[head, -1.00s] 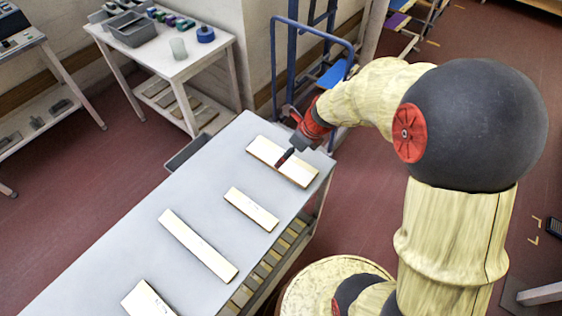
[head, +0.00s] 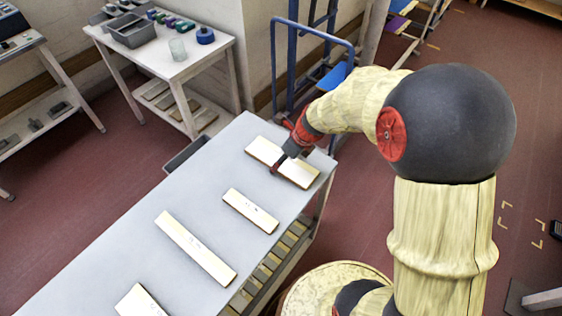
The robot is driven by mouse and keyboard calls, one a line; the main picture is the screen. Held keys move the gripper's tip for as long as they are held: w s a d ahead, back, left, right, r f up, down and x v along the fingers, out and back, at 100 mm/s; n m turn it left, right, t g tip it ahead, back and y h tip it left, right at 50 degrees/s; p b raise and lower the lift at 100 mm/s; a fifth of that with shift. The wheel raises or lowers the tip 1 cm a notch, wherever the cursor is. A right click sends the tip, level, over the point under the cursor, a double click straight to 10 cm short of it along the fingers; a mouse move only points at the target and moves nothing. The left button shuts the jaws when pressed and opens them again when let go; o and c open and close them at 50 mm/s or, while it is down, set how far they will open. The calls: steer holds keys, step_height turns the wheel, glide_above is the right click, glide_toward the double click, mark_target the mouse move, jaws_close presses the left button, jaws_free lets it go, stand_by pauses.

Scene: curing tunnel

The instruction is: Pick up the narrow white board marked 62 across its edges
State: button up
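Several white boards with brown edges lie apart in a row on the grey table (head: 112,231). A wide board (head: 300,175) lies at the far end, a short narrow board (head: 250,211) comes after it, then a long narrow board (head: 195,247), then a board (head: 139,302) cut off by the bottom edge of the picture. Faint dark marks show on some of them, too small to read, so I cannot tell which is 62. My gripper (head: 278,166) points down over the middle of the far wide board. I cannot tell whether it touches the board or how far its fingers are apart.
A dark bin (head: 186,153) is beside the table's far left side. A white side table (head: 160,58) with a grey tray, a glass jar and coloured items stands behind. A blue trolley frame (head: 313,35) stands past the far end. Bare table surface separates the boards.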

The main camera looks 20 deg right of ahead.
steer(key=c, duration=0.7)
steer(key=shift+c, duration=0.3)
steer(key=shift+r, duration=0.1)
